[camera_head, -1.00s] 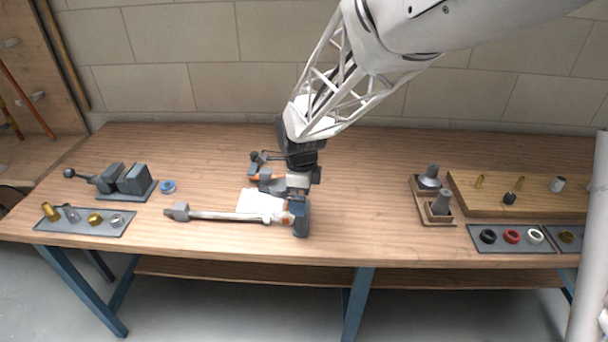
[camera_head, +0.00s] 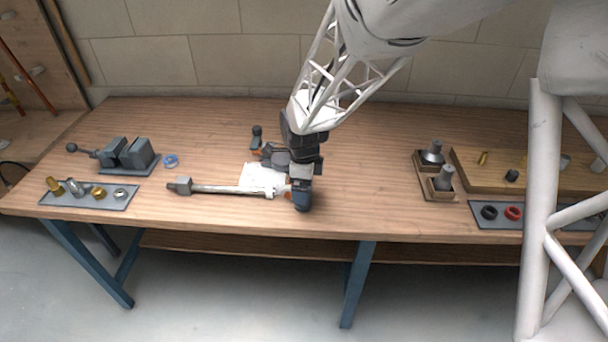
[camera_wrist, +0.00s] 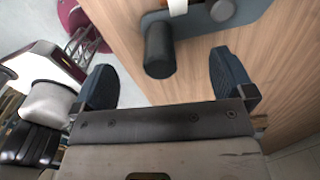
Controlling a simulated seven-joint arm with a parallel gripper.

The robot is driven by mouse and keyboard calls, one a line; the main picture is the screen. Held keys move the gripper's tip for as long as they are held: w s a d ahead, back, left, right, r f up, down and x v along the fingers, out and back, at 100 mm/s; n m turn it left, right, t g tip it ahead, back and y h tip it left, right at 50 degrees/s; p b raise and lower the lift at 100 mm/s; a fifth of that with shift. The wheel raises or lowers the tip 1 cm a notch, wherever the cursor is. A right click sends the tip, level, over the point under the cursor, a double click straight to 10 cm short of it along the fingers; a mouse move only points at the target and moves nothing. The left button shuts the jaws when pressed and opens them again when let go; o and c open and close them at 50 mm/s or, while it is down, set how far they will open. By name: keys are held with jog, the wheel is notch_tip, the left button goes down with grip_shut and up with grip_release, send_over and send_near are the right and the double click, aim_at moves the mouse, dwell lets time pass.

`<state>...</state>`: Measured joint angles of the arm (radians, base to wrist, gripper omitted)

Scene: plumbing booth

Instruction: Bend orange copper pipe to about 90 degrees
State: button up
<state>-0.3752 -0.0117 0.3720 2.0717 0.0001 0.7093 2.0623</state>
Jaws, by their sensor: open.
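My gripper (camera_head: 303,200) is low over the middle of the bench, just right of the bending tool. In the wrist view its two dark blue fingers stand apart, with a dark round post (camera_wrist: 160,52) between and beyond them. The post is on a blue-grey plate (camera_wrist: 258,8) and I cannot tell whether the fingers touch it. In the head view the tool's dark parts (camera_head: 280,158) are partly hidden behind my gripper. The pipe's bend cannot be made out.
A long grey bar (camera_head: 230,190) with a block end lies left of my gripper, over a white sheet (camera_head: 262,175). A vise (camera_head: 130,155) and a fittings tray (camera_head: 125,202) are left. A wooden tray (camera_head: 430,192) and a wooden board (camera_head: 482,184) are right. The bench between is clear.

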jog(key=shift+f, duration=1.2)
jog(key=c, duration=1.1)
jog(key=shift+s+a, duration=0.2)
jog(key=shift+a, duration=0.15)
jog(key=shift+a+m, duration=0.1)
jog(key=shift+m, duration=0.2)
jog(key=o, duration=1.1)
